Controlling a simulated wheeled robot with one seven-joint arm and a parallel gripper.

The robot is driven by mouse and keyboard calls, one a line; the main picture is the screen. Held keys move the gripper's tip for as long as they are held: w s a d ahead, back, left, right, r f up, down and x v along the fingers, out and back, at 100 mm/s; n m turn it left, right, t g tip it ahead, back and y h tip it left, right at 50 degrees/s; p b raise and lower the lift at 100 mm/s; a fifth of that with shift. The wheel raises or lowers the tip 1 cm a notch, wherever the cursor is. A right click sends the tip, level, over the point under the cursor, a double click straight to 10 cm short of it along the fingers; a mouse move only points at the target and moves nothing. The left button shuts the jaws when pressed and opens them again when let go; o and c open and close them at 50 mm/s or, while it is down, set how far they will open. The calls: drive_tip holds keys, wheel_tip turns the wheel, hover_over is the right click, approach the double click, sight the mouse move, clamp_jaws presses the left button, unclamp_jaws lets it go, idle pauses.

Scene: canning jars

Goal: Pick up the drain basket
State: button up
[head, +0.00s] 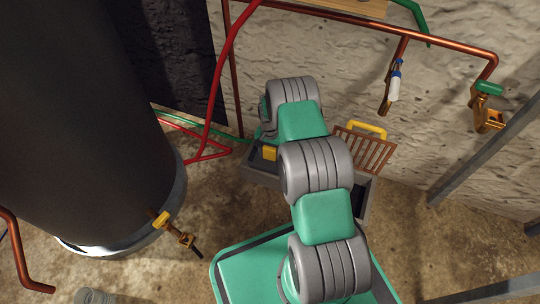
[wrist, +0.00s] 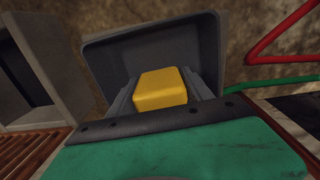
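The drain basket appears to be the dark grey pan (wrist: 150,45) with a yellow block-shaped handle (wrist: 160,88) in the wrist view. In the head view the yellow handle (head: 269,153) shows at the left end of a grey floor trough (head: 264,178), left of my arm. My gripper's grey fingers (wrist: 162,95) stand close on both sides of the handle. I cannot tell whether they press on it. In the head view my arm hides the gripper and the trough's middle.
A copper-coloured slatted grate (head: 366,152) with a yellow handle stands tilted behind the trough's right end. Red pipe (head: 212,110) and green hose run left of the trough. A large dark tank (head: 90,110) stands at left. Bare floor (head: 440,245) lies at right.

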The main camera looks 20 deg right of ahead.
drive_tip(key=c, duration=1)
drive_tip(key=shift+r, duration=0.1)
